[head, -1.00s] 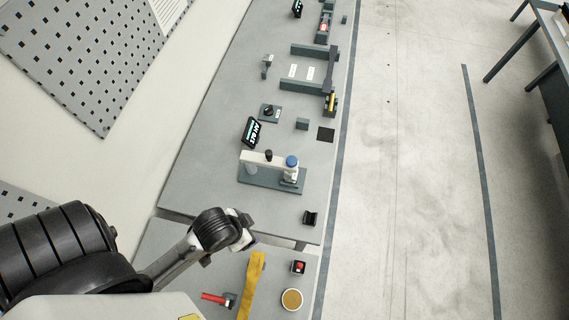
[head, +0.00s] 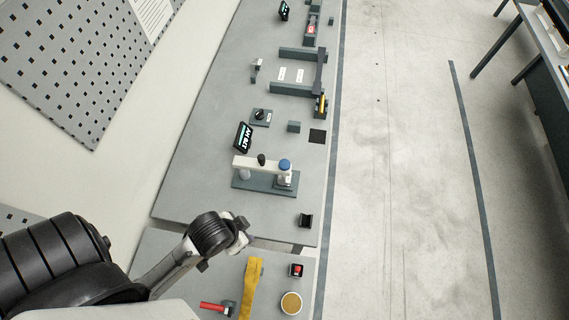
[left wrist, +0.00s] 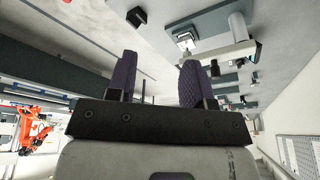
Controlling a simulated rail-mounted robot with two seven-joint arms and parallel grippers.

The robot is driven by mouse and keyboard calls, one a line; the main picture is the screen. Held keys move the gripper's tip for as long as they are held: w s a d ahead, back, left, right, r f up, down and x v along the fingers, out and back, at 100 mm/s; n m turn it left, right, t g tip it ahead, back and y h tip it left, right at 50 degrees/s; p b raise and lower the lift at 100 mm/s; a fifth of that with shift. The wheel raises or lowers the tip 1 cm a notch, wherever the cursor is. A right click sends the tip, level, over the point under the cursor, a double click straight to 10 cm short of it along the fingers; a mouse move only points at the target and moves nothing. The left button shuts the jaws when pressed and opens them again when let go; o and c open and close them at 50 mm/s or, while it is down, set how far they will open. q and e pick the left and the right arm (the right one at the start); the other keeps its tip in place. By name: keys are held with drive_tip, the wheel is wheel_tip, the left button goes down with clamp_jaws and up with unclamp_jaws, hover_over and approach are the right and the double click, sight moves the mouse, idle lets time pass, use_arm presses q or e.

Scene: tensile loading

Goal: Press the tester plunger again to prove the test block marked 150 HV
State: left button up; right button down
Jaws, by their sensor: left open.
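The tester (head: 243,163) stands on the bench as a white arm on a grey-blue base, with a black knob on the arm. Its blue-capped plunger (head: 285,164) is at the right end. A small pale piece, possibly the test block (head: 284,181), sits below the plunger; no marking is readable. My left gripper (head: 240,236) is in front of the tester, apart from it, near the gap between two benches. In the left wrist view its two purple-padded fingers (left wrist: 157,80) are apart and empty, and the tester (left wrist: 215,48) shows beyond them at upper right. My right gripper is not in view.
A tilted display (head: 243,136) stands behind the tester, with a knob box (head: 260,116) beyond. A black holder (head: 305,220) is at the bench's right edge. The near bench bears a yellow strap (head: 251,285), a red-handled tool (head: 213,307), a red-button box (head: 296,270) and a round dish (head: 291,303).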

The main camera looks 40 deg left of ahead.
use_arm(q)
clamp_jaws()
idle(1.2)
